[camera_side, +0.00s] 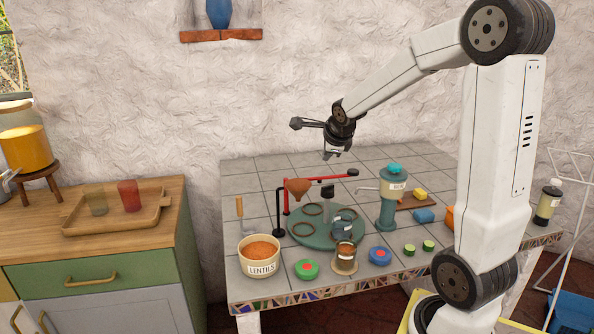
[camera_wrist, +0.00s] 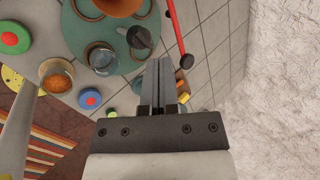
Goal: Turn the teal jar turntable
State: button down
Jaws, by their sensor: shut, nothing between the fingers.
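The teal turntable (camera_side: 310,238) lies on the tiled counter, with several brown ring seats on it. A clear glass jar (camera_wrist: 101,60) stands on the turntable, and a dark post (camera_side: 327,193) rises near its back. In the wrist view the turntable (camera_wrist: 112,28) is at the upper left, partly covered by a copper funnel (camera_wrist: 119,5). My gripper (camera_side: 333,153) hangs above and behind the turntable, apart from it. In the wrist view my gripper's fingers (camera_wrist: 160,64) are together and empty, beside the turntable's rim.
A filled jar (camera_side: 345,258), a lentils bowl (camera_side: 260,258), a green disc (camera_side: 307,269) and a blue disc (camera_side: 380,256) stand in front. A teal grinder (camera_side: 388,209) stands right.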

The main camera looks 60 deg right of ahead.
jog(key=a+n+t, duration=0.2)
jog(key=a+n, duration=0.1)
jog(key=n+t, duration=0.2)
jog(key=n, duration=0.1)
send_near(301, 221)
jog(key=v, duration=0.4)
jog(key=shift+w+a+r, duration=0.15)
jog(key=shift+a, duration=0.3)
jog(key=shift+w+d, duration=0.1)
jog(key=shift+w, duration=0.05)
jog(key=shift+x, duration=4.8)
jog(key=shift+d, duration=0.1)
